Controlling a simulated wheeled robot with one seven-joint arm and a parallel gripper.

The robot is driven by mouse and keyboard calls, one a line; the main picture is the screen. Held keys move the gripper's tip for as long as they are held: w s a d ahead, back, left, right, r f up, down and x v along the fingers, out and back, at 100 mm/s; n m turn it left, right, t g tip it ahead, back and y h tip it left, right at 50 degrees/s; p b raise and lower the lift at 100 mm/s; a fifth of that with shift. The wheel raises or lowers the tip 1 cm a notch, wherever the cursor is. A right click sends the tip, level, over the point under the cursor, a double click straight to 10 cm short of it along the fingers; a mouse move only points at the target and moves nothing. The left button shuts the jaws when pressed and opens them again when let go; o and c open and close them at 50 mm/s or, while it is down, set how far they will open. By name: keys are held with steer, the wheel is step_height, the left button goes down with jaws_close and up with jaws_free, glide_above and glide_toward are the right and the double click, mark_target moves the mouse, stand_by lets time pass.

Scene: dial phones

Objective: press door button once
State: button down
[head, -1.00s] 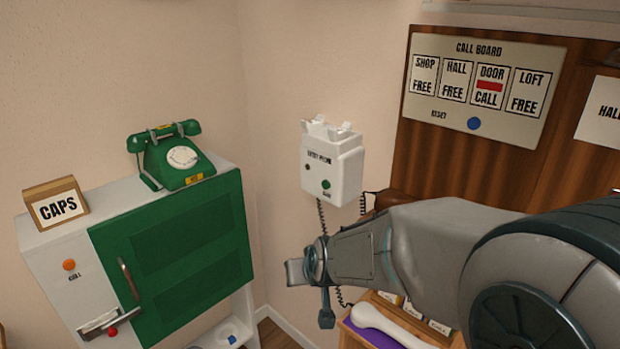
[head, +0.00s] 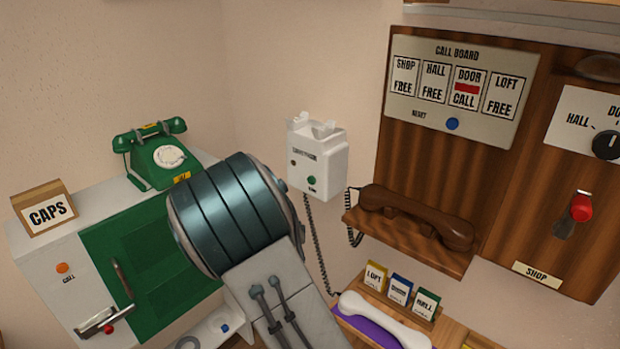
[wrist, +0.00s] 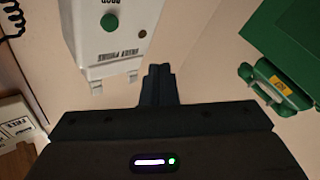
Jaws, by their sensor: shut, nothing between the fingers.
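The white entry phone (head: 316,163) hangs on the wall near the corner. Its green door button (head: 312,181) is low on the front face. In the wrist view the entry phone (wrist: 112,45) appears upside down at upper left, with the green button (wrist: 110,22) near the top edge under an inverted DOOR label. My gripper (wrist: 158,72) is shut and empty. Its fingertips show just right of the phone's cradle end in the picture, apart from the button. In the head view my arm hides the gripper.
A green telephone (head: 160,155) stands on the green-doored cabinet (head: 120,235) at left. A brown handset (head: 415,215) rests on a wooden shelf, with a black cord beside it. A white handset (head: 380,322) lies below. The call board (head: 455,90) shows CALL under DOOR.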

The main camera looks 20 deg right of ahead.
mark_target(311, 180)
steer(key=shift+s+a+r+n+t, duration=0.2)
steer(key=shift+a+r+n+t, duration=0.1)
steer(key=shift+r+t, duration=0.1)
steer(key=shift+w+d, duration=0.1)
steer(key=shift+d, duration=0.05)
steer(key=w+d, duration=0.4)
steer(key=d, duration=0.3)
steer(key=shift+w, duration=0.4)
steer(key=shift+d, duration=0.15)
stand_by(1.7)
steer(key=shift+w+d+b, duration=0.2)
steer(key=shift+d+b, duration=0.05)
steer(key=shift+b, duration=0.25)
